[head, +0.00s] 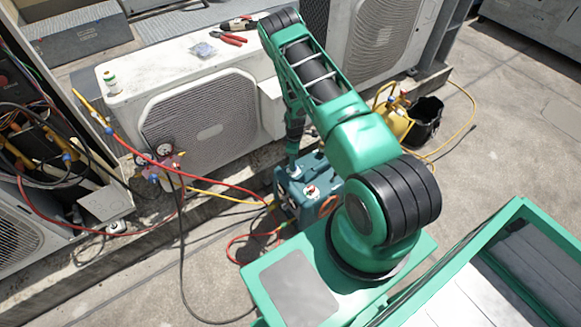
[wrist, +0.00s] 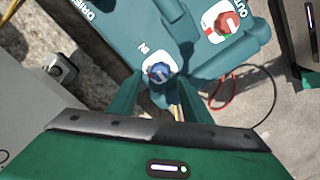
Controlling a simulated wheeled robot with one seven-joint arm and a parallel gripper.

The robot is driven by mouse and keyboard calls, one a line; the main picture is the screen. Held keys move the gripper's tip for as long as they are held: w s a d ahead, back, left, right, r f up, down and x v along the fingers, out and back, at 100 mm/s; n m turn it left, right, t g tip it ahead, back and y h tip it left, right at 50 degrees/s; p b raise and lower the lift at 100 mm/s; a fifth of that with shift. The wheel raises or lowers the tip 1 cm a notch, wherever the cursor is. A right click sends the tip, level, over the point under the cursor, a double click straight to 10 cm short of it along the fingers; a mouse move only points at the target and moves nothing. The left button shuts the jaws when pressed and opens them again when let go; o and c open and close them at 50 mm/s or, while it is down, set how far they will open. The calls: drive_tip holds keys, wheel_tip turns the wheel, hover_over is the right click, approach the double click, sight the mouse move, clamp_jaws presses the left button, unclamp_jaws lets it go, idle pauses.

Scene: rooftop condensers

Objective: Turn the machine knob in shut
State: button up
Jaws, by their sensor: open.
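The teal machine (head: 318,208) stands on the roof floor in front of the white condenser, and its top fills much of the wrist view (wrist: 110,45). Its blue knob (wrist: 159,72) sits on a white plate marked IN and bears a pale slanted mark. A red knob (wrist: 228,24) on a plate marked OUT is farther right. My gripper (wrist: 158,82) is open, with its two teal fingers on either side of the blue knob. I cannot tell whether the fingers touch it. In the head view my gripper (head: 294,153) reaches down over the machine.
A white condenser (head: 205,115) stands behind the machine, with red-handled pliers (head: 229,38) on top. Red, yellow and black hoses run across the floor left of the machine. A yellow cylinder (head: 393,122) and a black bucket (head: 426,118) stand at right. Floor farther right is clear.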

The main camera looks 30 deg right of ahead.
drive_tip(key=shift+f, duration=1.9)
